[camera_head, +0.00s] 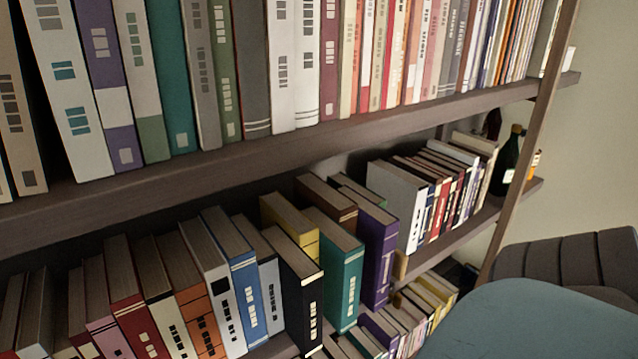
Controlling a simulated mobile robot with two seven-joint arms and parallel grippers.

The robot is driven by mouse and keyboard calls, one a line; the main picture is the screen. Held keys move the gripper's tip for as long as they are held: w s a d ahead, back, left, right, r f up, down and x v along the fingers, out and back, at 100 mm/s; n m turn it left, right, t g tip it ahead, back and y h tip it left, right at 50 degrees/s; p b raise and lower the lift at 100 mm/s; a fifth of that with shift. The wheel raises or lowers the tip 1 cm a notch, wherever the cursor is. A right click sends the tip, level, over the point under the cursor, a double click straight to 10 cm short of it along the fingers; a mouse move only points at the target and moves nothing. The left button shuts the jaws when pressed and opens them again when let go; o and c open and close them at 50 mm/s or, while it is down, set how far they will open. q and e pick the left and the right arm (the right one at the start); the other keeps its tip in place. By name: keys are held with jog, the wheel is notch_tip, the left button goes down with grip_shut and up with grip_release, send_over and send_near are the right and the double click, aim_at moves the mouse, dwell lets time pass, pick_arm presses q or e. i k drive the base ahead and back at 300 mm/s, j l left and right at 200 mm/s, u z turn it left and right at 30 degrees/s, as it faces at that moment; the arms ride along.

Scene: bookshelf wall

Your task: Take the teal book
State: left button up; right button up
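A teal book (347,288) with a white-lettered spine stands upright on the middle shelf, between a black book (304,302) on its left and a purple book (379,262) on its right. Its top edge and spine show. Another teal book (173,84) stands in the row on the upper shelf, between a pale book with a green lower part and a grey book. Neither of my grippers is in view.
The upper shelf board (300,150) runs above the middle row of books. A wooden post (532,125) closes the right end. Dark bottles (509,160) stand near that end. A blue-grey rounded surface (535,322) and a dark ribbed seat (570,262) fill the lower right.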

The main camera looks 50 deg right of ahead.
aim_at(341, 253)
jog(key=l+u, duration=0.15)
jog(key=l, duration=0.2)
jog(key=k+l+u, duration=0.15)
jog(key=l, duration=0.2)
jog(key=k+l+u, duration=0.1)
jog(key=l, duration=0.2)
jog(key=k+l, duration=0.1)
jog(key=l, duration=0.25)
jog(key=k+l+u, duration=0.1)
jog(key=l, duration=0.25)
jog(key=k+l, duration=0.15)
jog(key=l, duration=0.2)
